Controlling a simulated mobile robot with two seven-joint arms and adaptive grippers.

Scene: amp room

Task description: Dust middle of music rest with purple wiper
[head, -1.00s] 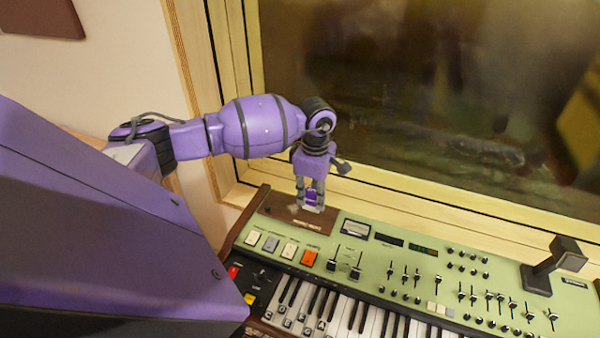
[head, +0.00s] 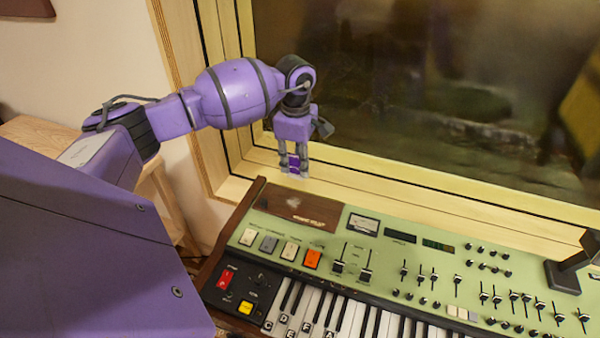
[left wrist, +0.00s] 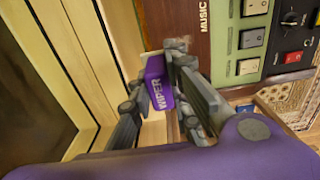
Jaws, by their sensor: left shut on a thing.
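The music rest (head: 275,199) is a dark brown panel at the top left of the green keyboard. A small pale dusty patch (head: 293,203) shows on it near its middle. My left gripper (head: 293,168) is shut on the purple wiper (head: 295,161). It points down, above and behind the panel, near the window ledge, and appears clear of the panel. In the left wrist view the wiper (left wrist: 160,92) with its white lettering sits between the fingers, and the brown music rest (left wrist: 178,20) lies beyond. My right gripper is not in view.
The green keyboard (head: 400,222) has switches, sliders and white keys. A black stand (head: 566,271) is on its right part. The pale wooden window frame (head: 370,189) runs close behind. A wooden piece of furniture (head: 45,134) stands at the left.

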